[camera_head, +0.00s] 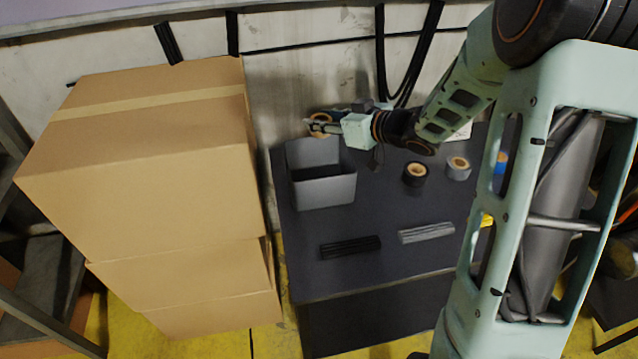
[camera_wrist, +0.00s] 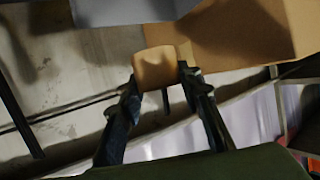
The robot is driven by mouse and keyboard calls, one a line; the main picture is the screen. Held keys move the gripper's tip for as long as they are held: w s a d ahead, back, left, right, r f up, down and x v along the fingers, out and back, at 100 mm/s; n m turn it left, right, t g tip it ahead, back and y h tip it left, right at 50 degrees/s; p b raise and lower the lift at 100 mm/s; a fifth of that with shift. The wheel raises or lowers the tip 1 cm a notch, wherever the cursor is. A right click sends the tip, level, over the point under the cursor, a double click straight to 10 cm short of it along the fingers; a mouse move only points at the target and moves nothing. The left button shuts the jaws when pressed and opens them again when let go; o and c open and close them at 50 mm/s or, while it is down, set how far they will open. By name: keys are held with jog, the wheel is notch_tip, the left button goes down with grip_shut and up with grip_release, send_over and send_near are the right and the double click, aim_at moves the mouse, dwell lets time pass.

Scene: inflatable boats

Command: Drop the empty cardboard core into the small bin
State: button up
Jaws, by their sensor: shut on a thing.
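The empty cardboard core (camera_head: 318,118) is a short tan tube held at the end of my gripper (camera_head: 312,125). In the wrist view the core (camera_wrist: 155,68) sits between the two dark fingers of my gripper (camera_wrist: 160,75), which are shut on it. The small bin (camera_head: 325,191) is grey, open-topped and stands at the left end of the dark table. In the head view the core shows just beyond the bin's far rim; its exact height above the rim is hard to tell. A grey part of the bin (camera_wrist: 120,10) shows at the top of the wrist view.
The dark table (camera_head: 390,270) also bears a black tape roll (camera_head: 414,181), a grey tape roll (camera_head: 458,175), a black bundle (camera_head: 350,247) and a grey bundle (camera_head: 427,233). Stacked cardboard boxes (camera_head: 150,190) rise left of the bin. A wall with black cables (camera_head: 408,60) stands behind.

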notch_tip(320, 180, down, 7)
jog(key=b, duration=0.6)
jog(key=shift+r, duration=0.15)
jog(key=shift+s+a, duration=0.1)
jog(key=o, duration=0.9)
jog(key=shift+c, duration=0.2)
jog(key=shift+r, duration=0.1)
jog(key=v, duration=1.2)
